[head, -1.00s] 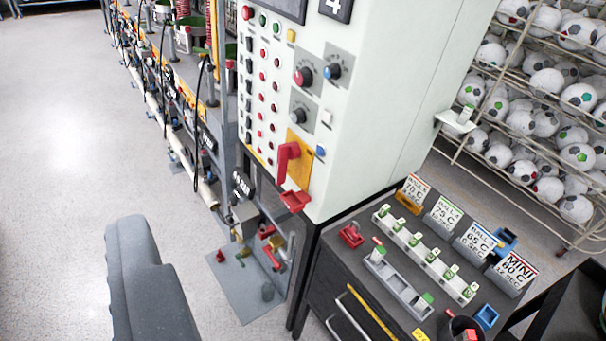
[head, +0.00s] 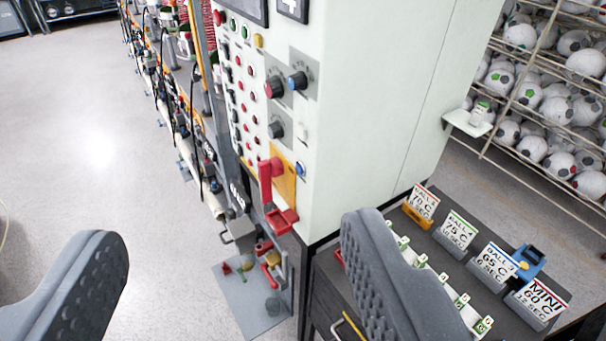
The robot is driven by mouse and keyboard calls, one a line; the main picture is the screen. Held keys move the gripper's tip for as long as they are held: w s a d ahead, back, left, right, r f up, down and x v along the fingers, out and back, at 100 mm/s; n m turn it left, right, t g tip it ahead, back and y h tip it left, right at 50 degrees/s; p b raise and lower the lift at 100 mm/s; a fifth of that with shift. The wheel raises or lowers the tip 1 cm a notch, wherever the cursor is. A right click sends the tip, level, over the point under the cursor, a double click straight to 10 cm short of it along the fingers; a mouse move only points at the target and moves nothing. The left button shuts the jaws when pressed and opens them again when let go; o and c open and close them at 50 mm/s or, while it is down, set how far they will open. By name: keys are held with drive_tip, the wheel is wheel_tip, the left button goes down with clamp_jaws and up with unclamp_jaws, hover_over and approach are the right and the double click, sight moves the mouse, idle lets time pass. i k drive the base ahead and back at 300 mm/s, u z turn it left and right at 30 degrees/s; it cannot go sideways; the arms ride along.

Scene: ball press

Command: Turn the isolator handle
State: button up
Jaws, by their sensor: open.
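The isolator handle (head: 266,184) is a red lever on a yellow plate (head: 284,172), low on the front of the pale control cabinet. It hangs roughly upright. A red bracket (head: 282,219) sticks out just below it. My gripper (head: 240,265) is open and empty. One grey ridged finger shows at the lower left and the other at the lower centre right. The handle lies beyond the fingertips, above the gap between them, and nothing touches it.
The cabinet (head: 390,110) carries knobs and buttons above the handle. A dark bench (head: 425,235) with a row of switches and temperature cards stands at right, partly behind my right finger. A ball rack (head: 545,100) is behind. Open floor (head: 90,150) lies left.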

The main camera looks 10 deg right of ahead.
sight(273, 167)
drive_tip(key=z, duration=0.05)
drive_tip(key=i, duration=0.8)
drive_tip(key=u, duration=0.05)
drive_tip(key=k, duration=0.5)
drive_tip(key=z, duration=1.25)
drive_tip(key=k, duration=0.55)
drive_tip(key=u, duration=1.45)
drive_tip(key=i, duration=0.55)
drive_tip(key=u, duration=0.05)
